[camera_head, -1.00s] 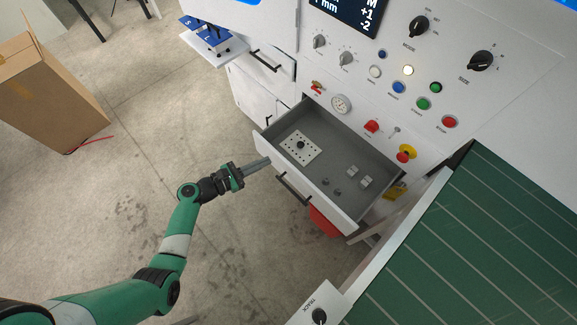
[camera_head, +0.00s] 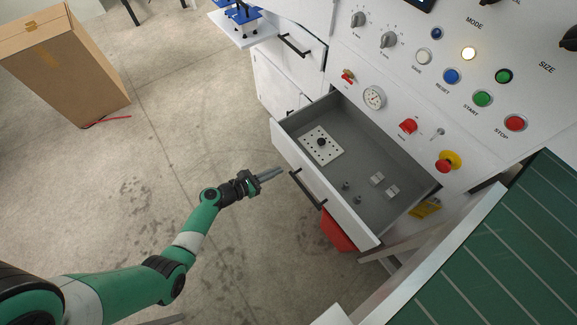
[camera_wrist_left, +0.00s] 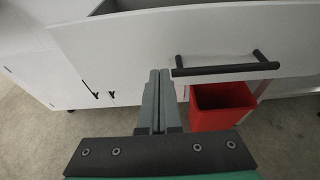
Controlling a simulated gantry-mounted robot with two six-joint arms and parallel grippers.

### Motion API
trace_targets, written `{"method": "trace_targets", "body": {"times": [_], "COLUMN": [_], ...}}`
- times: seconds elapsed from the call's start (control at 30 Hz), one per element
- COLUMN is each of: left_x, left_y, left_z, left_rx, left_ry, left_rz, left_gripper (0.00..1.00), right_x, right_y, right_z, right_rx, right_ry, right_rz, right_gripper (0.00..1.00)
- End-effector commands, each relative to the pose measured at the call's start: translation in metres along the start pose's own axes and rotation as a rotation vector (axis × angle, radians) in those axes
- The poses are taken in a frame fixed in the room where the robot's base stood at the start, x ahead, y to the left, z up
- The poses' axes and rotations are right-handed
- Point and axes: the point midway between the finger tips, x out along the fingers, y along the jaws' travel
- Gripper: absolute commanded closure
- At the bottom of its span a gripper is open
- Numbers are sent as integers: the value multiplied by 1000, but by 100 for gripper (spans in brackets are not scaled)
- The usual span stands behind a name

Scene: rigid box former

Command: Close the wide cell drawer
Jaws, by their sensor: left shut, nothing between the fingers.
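The wide cell drawer (camera_head: 385,217) stands pulled out from the white machine, with a grey inside and a black bar handle (camera_head: 307,190) on its white front. Inside lie a white perforated plate (camera_head: 321,145) and several small metal parts. My left gripper (camera_head: 279,171) is shut and empty, in front of the drawer front and left of the handle. In the left wrist view the fingers (camera_wrist_left: 157,75) point at the white front (camera_wrist_left: 120,45), with the handle (camera_wrist_left: 226,69) to their right. I cannot tell whether the fingertips touch the front. My right gripper is not in view.
A red bin (camera_head: 337,232) is below the drawer; it also shows in the left wrist view (camera_wrist_left: 219,105). A green striped conveyor (camera_head: 490,260) is at the right. A cardboard box (camera_head: 65,65) stands on the floor at the left. The floor between is clear.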

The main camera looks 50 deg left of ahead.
Motion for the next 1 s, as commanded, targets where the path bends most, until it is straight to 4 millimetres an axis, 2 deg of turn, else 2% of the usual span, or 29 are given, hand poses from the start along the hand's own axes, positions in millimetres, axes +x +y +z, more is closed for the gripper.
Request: {"method": "trace_targets", "body": {"times": [0.03, 0.1, 0.3, 0.77, 1.0], "left_x": [14, 27, 51, 56, 60], "left_y": [0, 0, 0, 0, 8], "left_z": [-5, -2, 9, 12, 13], "left_rx": [3, 2, 0, -1, -5], "left_ry": [-1, -2, -2, -1, -1], "left_rz": [-3, -3, 0, 1, 17], "left_gripper": [100, 100, 100, 100, 100], "right_x": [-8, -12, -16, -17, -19], "right_y": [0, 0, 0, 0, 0], "right_z": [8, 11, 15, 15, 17], "right_rx": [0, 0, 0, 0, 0], "right_ry": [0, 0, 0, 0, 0], "right_rz": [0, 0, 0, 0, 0], "right_gripper": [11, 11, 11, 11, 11]}}
